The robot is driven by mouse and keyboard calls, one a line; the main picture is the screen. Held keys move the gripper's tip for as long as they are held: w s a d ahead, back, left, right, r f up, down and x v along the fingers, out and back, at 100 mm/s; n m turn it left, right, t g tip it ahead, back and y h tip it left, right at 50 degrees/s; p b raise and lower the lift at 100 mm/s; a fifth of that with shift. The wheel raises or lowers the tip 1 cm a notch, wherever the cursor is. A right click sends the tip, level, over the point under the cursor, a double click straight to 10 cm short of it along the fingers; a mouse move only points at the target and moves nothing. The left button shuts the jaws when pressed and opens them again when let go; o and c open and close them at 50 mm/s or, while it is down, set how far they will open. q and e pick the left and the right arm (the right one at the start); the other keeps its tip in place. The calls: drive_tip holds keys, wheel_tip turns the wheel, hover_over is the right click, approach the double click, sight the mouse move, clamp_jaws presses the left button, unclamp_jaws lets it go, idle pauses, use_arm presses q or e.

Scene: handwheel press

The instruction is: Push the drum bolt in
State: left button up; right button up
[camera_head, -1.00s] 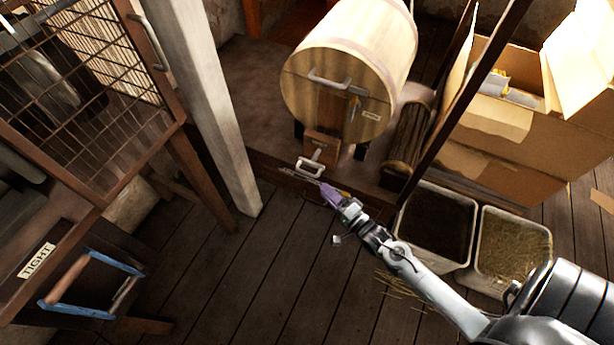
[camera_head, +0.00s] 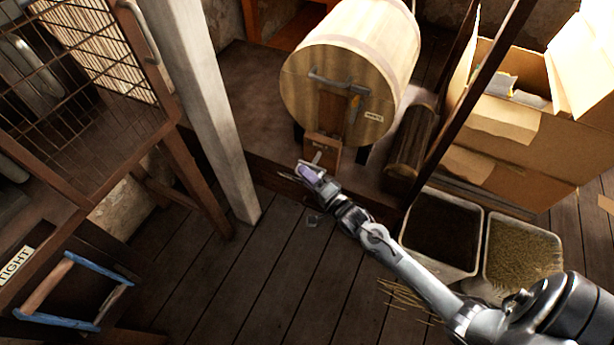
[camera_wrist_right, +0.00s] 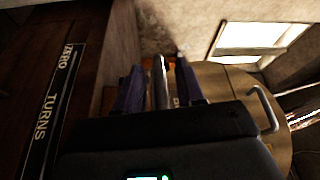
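The wooden drum (camera_head: 325,75) lies on its side with its round face toward me. A small wooden block (camera_head: 322,148) sits at the bottom of that face, and the drum bolt's metal stem (camera_head: 317,158) sticks out of it. My right gripper (camera_head: 308,173), with purple fingers, is at the bolt's handle and hides most of it. In the right wrist view, a metal bar (camera_wrist_right: 160,80) stands between the two fingers, with a narrow gap on each side, so the gripper (camera_wrist_right: 158,85) looks open around it. Whether they touch is unclear. My left gripper is out of view.
A pale post (camera_head: 205,110) and a mesh cage (camera_head: 75,95) stand left of the drum. A log (camera_head: 411,145), two bins (camera_head: 440,232) and cardboard boxes (camera_head: 510,150) are on the right. A board marked "TURNS" (camera_wrist_right: 45,120) shows in the wrist view.

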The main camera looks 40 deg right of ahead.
clamp_jaws()
